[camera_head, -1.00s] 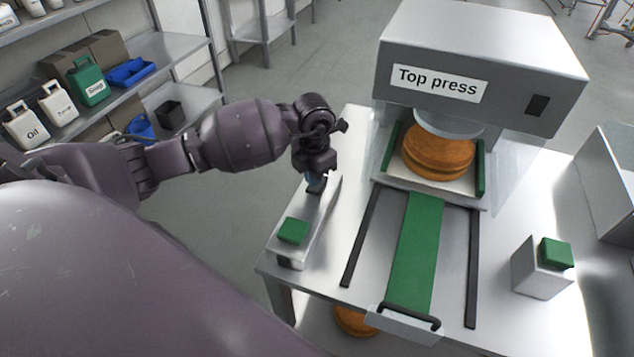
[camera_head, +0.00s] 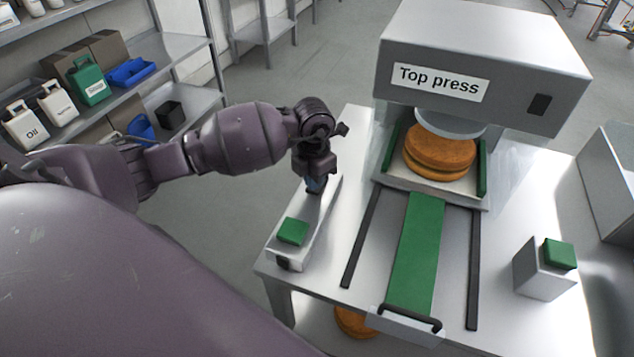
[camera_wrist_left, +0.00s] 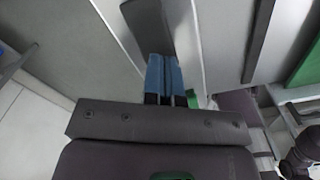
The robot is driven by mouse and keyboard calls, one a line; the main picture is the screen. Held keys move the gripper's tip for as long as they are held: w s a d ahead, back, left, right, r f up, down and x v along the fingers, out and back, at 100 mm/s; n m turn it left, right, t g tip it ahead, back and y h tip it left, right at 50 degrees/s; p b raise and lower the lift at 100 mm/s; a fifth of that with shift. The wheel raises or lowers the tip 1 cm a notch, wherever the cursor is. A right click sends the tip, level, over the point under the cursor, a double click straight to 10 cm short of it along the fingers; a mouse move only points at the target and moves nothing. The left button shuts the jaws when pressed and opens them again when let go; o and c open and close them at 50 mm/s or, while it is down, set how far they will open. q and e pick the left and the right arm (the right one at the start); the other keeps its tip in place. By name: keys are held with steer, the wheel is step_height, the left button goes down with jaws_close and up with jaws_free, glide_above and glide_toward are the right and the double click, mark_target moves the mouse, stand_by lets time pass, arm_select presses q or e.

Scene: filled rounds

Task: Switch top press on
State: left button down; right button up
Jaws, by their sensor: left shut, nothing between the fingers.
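The top press (camera_head: 480,75) is a grey machine with a "Top press" label, at the upper right of the head view. A brown filled round (camera_head: 440,152) sits under its round plate. A low metal control box (camera_head: 318,222) stands on the table's left edge, with a green button (camera_head: 292,232) at its near end. A dark flat switch piece (camera_wrist_left: 148,25) lies on the box in the left wrist view. My left gripper (camera_head: 316,185) is shut and empty, pointing down at the box's far part. Its blue fingertips (camera_wrist_left: 163,62) are at the dark piece; contact cannot be told.
A green strip (camera_head: 415,255) runs between two dark rails (camera_head: 361,236) to a black handle (camera_head: 410,318). A second box (camera_head: 540,278) with a green button (camera_head: 558,254) stands at the right. Another brown round (camera_head: 354,323) shows below the table edge. Shelves stand left.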

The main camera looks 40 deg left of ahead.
arm_select(q)
steer(key=shift+f, duration=0.25)
arm_select(e)
steer(key=shift+w, duration=0.35)
arm_select(q)
steer(key=shift+f, duration=0.15)
arm_select(e)
steer(key=shift+f, duration=0.1)
arm_select(q)
steer(key=shift+f, duration=0.1)
arm_select(e)
steer(key=shift+s+f, duration=0.1)
arm_select(q)
steer(key=shift+f+b, duration=0.1)
steer(key=shift+b, duration=0.2)
steer(key=shift+r+p, duration=1.3)
steer(key=shift+r, duration=0.9)
steer(key=shift+r+p, duration=0.6)
steer(key=shift+r, duration=0.8)
arm_select(e)
steer(key=r, duration=0.5)
steer(key=shift+w, duration=0.2)
